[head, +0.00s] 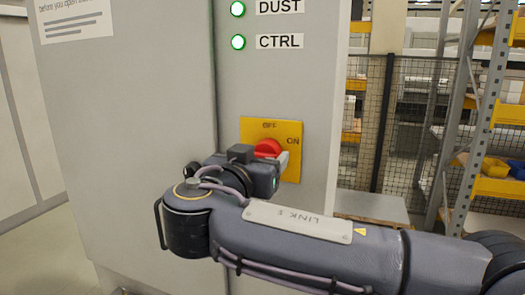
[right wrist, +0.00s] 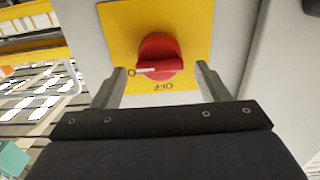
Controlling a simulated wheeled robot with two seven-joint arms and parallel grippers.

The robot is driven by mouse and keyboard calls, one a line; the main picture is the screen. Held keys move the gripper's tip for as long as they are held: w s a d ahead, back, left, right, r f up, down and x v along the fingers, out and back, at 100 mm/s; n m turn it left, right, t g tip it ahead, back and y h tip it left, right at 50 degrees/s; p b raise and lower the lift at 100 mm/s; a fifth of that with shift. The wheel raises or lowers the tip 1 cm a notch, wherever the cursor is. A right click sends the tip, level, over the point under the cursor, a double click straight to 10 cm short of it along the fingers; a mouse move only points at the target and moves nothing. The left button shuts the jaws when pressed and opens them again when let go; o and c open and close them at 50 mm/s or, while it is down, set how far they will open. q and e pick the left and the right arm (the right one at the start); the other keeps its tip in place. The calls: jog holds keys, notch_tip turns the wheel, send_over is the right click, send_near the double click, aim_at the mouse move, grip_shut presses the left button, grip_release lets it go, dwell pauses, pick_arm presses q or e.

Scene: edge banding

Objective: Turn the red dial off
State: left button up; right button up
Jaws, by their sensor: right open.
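The red dial (head: 267,147) sits on a yellow plate (head: 255,129) on the grey cabinet front, with OFF printed above it and ON to its right. In the right wrist view the dial (right wrist: 158,52) appears upside down, its grip bar lying level and its white mark pointing left toward the partly covered ON label. My right gripper (head: 281,163) is open in front of the plate. In the right wrist view its fingers (right wrist: 160,68) are spread, one on each side of the dial, with gaps on both sides. In the head view the gripper hides the dial's lower part. My left gripper is out of view.
Two lit green lamps labelled DUST (head: 238,9) and CTRL (head: 238,42) are above the plate. A black mesh fence (head: 375,120) and shelving with yellow bins (head: 497,185) stand to the right. The cabinet front (head: 135,110) left of the dial is flat and clear.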

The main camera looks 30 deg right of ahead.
jog(key=shift+x, duration=0.95)
jog(key=c, duration=1)
